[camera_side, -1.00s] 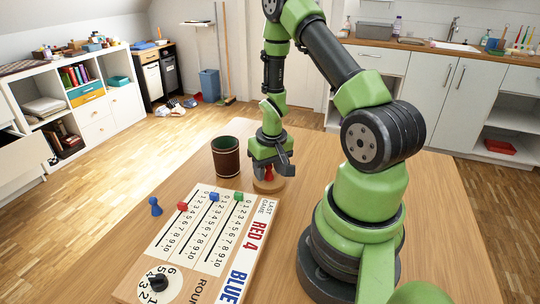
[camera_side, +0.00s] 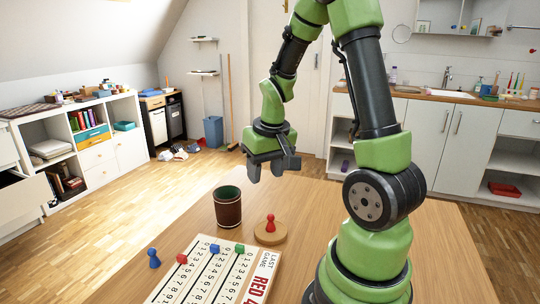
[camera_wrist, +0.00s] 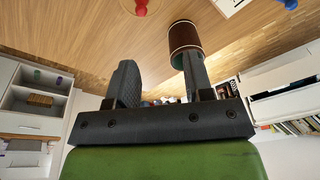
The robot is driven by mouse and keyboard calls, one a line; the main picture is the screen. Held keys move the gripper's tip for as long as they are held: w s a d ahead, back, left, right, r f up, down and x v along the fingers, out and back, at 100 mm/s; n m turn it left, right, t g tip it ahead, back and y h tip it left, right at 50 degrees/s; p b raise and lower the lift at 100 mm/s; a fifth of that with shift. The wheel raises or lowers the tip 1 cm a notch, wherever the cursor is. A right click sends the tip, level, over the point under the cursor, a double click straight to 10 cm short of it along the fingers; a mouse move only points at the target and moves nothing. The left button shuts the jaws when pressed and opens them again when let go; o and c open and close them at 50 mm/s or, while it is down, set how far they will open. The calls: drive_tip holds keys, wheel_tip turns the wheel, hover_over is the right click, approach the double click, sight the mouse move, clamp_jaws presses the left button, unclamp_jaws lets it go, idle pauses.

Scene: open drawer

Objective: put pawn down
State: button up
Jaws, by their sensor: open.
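The red pawn (camera_side: 270,222) stands upright on a round wooden disc (camera_side: 270,236) on the table. Part of the pawn also shows at the top edge of the wrist view (camera_wrist: 141,6). My gripper (camera_side: 268,170) is open and empty, raised well above the table and apart from the pawn. In the wrist view its two dark fingers (camera_wrist: 160,80) are spread with nothing between them.
A brown cup with green lining (camera_side: 228,208) stands left of the disc. A score board (camera_side: 215,272) with red, blue and green markers lies in front. A blue pawn (camera_side: 153,258) stands at the left. Table right of the disc is clear.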

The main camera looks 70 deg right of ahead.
drive_tip(key=s+a+r+n+t+y, duration=0.1)
drive_tip(key=s+a+r+t, duration=0.1)
drive_tip(key=a+r, duration=0.5)
drive_tip(key=s+a+r+n+t+y, duration=0.2)
drive_tip(key=s+a+r, duration=0.3)
drive_tip(key=a, duration=0.5)
drive_tip(key=shift+r+t, duration=0.6)
drive_tip(key=shift+r, duration=0.25)
